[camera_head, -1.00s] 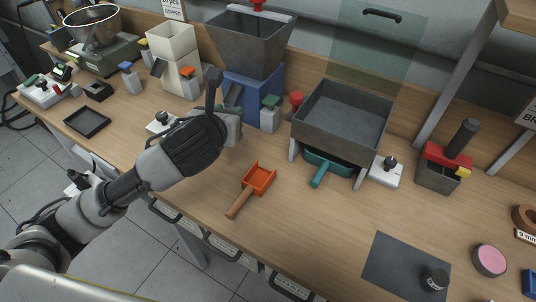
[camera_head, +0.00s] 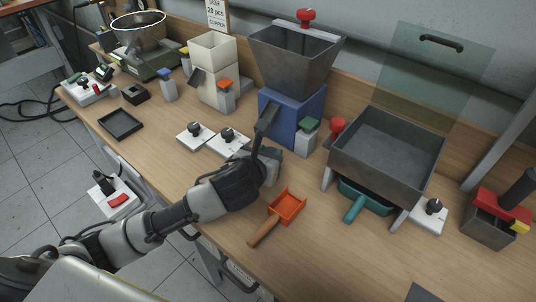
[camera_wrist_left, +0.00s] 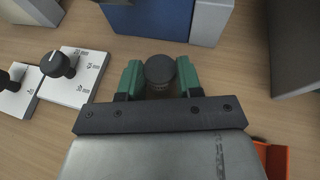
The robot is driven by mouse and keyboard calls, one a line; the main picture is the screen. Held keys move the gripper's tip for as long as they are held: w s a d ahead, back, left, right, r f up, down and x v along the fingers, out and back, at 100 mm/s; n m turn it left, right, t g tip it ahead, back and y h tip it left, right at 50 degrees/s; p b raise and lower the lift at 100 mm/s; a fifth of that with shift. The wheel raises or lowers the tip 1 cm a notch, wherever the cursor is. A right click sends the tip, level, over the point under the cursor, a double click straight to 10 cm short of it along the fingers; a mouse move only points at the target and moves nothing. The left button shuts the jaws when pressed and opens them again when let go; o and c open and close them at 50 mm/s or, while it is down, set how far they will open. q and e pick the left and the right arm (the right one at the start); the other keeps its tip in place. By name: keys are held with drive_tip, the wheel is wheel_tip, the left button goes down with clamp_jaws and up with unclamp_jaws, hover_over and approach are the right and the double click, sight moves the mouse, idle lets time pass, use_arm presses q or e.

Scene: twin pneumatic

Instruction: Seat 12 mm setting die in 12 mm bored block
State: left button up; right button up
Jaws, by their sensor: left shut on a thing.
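My left gripper (camera_head: 270,166) is low over the bench, in front of the blue hopper base. In the left wrist view its green fingers (camera_wrist_left: 160,82) are shut on a round, dark-topped cylinder (camera_wrist_left: 160,70), which appears to be the setting die; no size mark is readable on it. Its lower part is hidden by the gripper, and I cannot tell whether it touches the bench. I cannot identify the 12 mm bored block in these views. My right gripper is not in view.
Two white knob plates (camera_head: 229,140) (camera_head: 195,133) stand left of the gripper. The blue hopper base (camera_head: 290,115) is behind it. An orange scoop (camera_head: 287,206) lies in front. A grey tray on legs (camera_head: 385,150) with a teal scoop (camera_head: 355,208) is right.

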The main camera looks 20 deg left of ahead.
use_arm(q)
drive_tip(key=o, duration=1.1)
drive_tip(key=shift+f, duration=0.1)
